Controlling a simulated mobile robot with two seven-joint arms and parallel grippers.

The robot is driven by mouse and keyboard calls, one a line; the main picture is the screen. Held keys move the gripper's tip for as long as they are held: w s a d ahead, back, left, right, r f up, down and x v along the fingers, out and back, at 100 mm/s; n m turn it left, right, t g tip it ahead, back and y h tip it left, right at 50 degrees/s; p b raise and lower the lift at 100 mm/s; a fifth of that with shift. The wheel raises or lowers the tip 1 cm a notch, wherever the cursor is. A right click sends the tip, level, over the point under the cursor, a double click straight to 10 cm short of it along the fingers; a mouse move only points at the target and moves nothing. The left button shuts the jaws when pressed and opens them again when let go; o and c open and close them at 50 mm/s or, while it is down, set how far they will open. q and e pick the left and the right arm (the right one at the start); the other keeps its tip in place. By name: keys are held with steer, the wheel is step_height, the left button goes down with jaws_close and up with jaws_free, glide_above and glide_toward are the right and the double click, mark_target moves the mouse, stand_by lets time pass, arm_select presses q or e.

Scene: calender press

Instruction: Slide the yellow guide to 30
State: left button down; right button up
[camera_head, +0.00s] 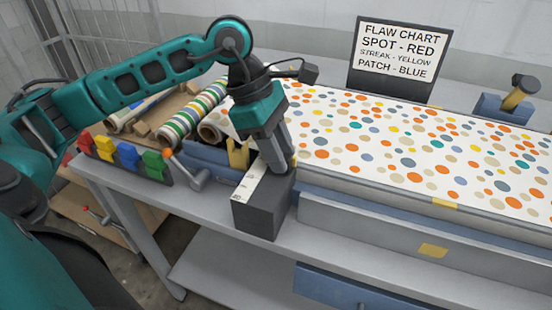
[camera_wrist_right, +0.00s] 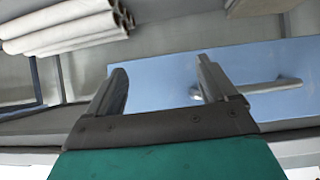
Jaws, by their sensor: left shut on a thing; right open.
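My left gripper (camera_head: 279,166) is low over the near-left end of the press, above a dark grey block (camera_head: 264,212). A separate upright yellow forked piece (camera_head: 238,154) stands just left of the fingers. My right gripper (camera_wrist_right: 160,80) is open and empty in the right wrist view, facing a blue panel.
Spotted sheet (camera_head: 400,145) covers the press bed. A crank handle (camera_head: 190,172) and coloured clips (camera_head: 128,156) lie left of the gripper. A flaw chart (camera_head: 402,55) stands behind. The right wrist view shows a blue drawer (camera_wrist_right: 180,70) with a grey handle and pale rolls (camera_wrist_right: 70,25).

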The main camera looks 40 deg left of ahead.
arm_select(q)
steer(key=shift+w+a, duration=0.15)
steer(key=shift+w, duration=0.65)
steer(key=shift+a, duration=0.1)
steer(key=shift+r, duration=0.1)
steer(key=c, duration=1)
jaws_free()
steer(key=shift+s, duration=0.1)
steer(key=v, duration=1.2)
steer(key=shift+a+r, duration=0.2)
steer(key=shift+r, duration=0.15)
steer(key=shift+s, duration=0.1)
